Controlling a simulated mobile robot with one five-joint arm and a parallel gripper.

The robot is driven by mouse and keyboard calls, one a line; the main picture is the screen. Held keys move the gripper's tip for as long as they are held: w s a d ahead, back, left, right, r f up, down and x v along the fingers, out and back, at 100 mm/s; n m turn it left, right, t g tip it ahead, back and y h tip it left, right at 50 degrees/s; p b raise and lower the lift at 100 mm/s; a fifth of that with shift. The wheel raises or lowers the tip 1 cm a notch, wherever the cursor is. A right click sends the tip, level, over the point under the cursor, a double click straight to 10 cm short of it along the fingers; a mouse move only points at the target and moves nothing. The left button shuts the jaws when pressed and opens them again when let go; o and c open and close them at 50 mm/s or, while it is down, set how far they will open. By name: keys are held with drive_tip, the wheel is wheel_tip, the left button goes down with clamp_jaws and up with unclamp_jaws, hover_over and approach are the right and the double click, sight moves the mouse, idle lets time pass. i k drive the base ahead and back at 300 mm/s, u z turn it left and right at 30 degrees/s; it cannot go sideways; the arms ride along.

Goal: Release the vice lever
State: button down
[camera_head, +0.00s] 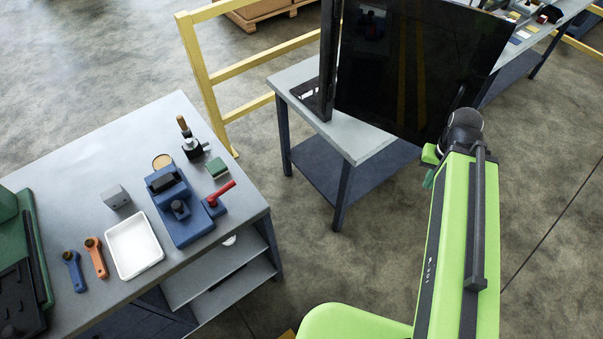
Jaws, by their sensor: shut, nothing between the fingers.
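The blue vice (180,213) sits near the right edge of the grey workbench in the head view. Its red lever (220,193) sticks out on the right side of the vice, slanting up and to the right. My gripper (429,172) shows only in small part, at the far end of my green arm on the right side. It is shut and empty, well to the right of the vice and lever, touching neither. The rest of it is hidden by my arm.
On the workbench (75,158) are a white tray (134,246), a grey block (116,197), a toggle clamp (190,143), a green block (217,168), and blue (74,270) and orange (96,258) tools. A yellow rail (198,75) and a dark screen (410,65) stand behind. Open floor separates bench and arm.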

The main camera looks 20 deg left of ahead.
sight(211, 200)
drive_tip(key=z, duration=0.9)
drive_tip(key=k, duration=2.15)
drive_tip(key=u, duration=2.35)
drive_tip(key=i, duration=1)
drive_tip(key=z, duration=0.05)
